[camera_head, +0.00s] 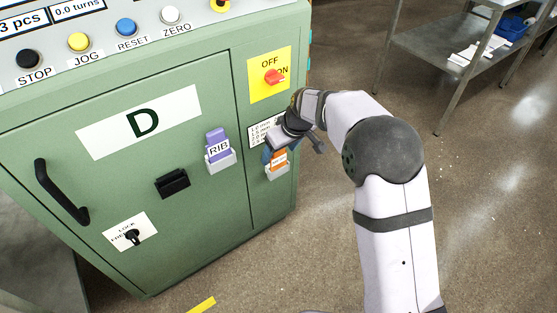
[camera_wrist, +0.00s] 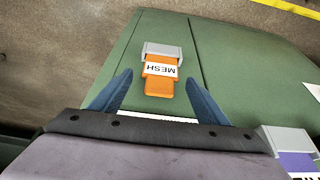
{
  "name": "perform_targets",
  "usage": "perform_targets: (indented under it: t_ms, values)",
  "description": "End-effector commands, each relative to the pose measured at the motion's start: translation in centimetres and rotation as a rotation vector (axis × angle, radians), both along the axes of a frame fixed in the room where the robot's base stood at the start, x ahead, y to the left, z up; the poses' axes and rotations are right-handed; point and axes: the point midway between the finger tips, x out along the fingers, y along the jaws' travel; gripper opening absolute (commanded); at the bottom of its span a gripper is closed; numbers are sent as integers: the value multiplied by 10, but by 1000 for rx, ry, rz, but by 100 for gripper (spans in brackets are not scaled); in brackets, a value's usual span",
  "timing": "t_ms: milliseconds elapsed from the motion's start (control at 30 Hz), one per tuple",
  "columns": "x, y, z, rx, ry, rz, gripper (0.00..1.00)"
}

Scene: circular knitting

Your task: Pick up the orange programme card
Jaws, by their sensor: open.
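The orange programme card (camera_wrist: 159,84) has a white MESH label and sits in a grey holder (camera_wrist: 162,49) on the green cabinet front. In the head view the orange card (camera_head: 279,160) shows at the cabinet's right side, partly behind my gripper. My gripper (camera_wrist: 157,88) is open and empty. In the wrist view its two blue fingers stand on either side of the card's lower end, apart from it. In the head view my gripper (camera_head: 287,153) is at the card, its fingertips mostly hidden by the wrist.
A purple RIB card (camera_head: 218,148) sits in another holder to the left. An empty-looking black holder (camera_head: 172,183), a red switch (camera_head: 274,77) and a black door handle (camera_head: 62,192) are also on the cabinet (camera_head: 100,200). A metal shelf (camera_head: 450,60) stands at the back right.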

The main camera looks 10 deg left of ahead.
Motion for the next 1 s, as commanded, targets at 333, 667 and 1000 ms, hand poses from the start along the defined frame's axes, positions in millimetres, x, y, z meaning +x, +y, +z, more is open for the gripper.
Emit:
perform_targets:
  t_ms: [333, 667, 1000]
  values:
    - [6, 7, -22, 0, 0, -1, 69]
    - [6, 6, -22, 0, 0, -1, 28]
    - [6, 6, -21, 0, 0, -1, 25]
